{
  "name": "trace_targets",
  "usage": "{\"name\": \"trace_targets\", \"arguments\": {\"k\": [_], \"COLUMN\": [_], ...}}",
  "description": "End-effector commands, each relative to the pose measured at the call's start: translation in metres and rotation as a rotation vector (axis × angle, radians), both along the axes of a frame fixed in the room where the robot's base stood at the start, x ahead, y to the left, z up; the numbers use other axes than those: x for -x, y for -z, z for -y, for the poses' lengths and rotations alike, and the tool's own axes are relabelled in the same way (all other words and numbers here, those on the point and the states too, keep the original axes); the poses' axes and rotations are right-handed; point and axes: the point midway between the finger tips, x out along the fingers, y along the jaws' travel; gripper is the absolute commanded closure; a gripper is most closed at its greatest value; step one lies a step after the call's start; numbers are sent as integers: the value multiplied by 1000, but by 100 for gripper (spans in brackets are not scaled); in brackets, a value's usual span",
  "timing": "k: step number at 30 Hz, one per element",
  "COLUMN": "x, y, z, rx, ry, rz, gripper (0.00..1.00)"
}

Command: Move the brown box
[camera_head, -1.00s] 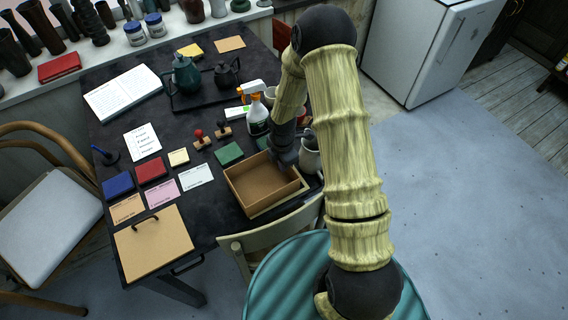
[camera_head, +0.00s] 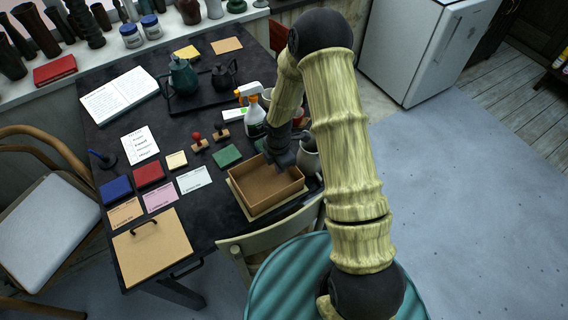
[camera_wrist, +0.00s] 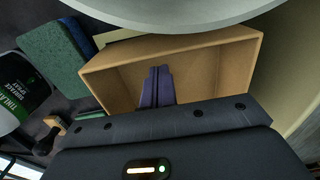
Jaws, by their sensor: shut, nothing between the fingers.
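The brown box (camera_head: 262,188), open-topped and empty, is on the dark table near its front right edge, above a thin tan piece (camera_head: 244,209) that shows along its left and front sides. My gripper (camera_head: 281,166) reaches down at the box's far right part. In the wrist view, the two dark fingers (camera_wrist: 158,72) are together with nothing between them, over the inside of the box (camera_wrist: 205,68). I cannot tell whether they touch it. My gripper and arm hide part of the far rim.
A spray bottle (camera_head: 255,117) and a mug (camera_head: 308,155) stand close to the gripper. A green block (camera_head: 227,156) lies left of the box. A chair back (camera_head: 270,240) and a teal round seat (camera_head: 288,280) are at the front edge. Stamps and cards lie to the left.

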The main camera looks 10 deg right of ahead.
Motion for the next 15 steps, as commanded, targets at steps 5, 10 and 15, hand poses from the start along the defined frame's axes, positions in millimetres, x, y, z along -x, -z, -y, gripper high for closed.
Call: {"name": "trace_targets", "arguments": {"k": [5, 10, 15], "x": [2, 2, 3], "y": [-12, -40, -72], "z": [-8, -9, -14], "rx": [-1, -1, -2], "ry": [17, 15, 5], "rz": [5, 6, 5], "gripper": [100, 100, 100]}}
